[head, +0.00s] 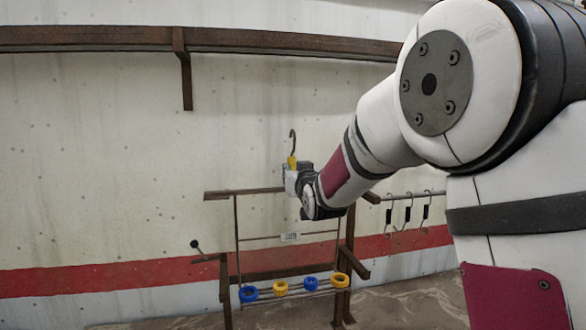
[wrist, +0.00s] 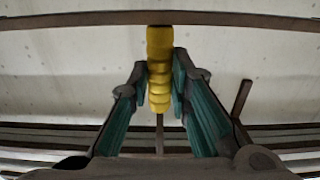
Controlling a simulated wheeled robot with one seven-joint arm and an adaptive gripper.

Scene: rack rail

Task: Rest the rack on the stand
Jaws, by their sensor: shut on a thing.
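My gripper (head: 296,178) is shut on the yellow ribbed handle (head: 291,162) of the rack, and the handle (wrist: 160,70) stands between both fingers in the wrist view. A dark hook (head: 293,140) rises above the handle. The rack is a thin brown frame with a long top bar (head: 235,192), upright rods and a small pale label (head: 290,238). Blue and yellow rings sit along its bottom rods. The brown stand (head: 225,290) has posts and short arms around the rack's lower part. I cannot tell whether rack and stand touch. My wrist hides part of the top bar.
A brown rail (head: 110,38) with a bracket (head: 187,85) runs along the wall above. Several dark-handled hooks (head: 408,212) hang from a rod to the right. A dark ball-ended lever (head: 195,244) stands at the left. Bare wall lies left of the rack.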

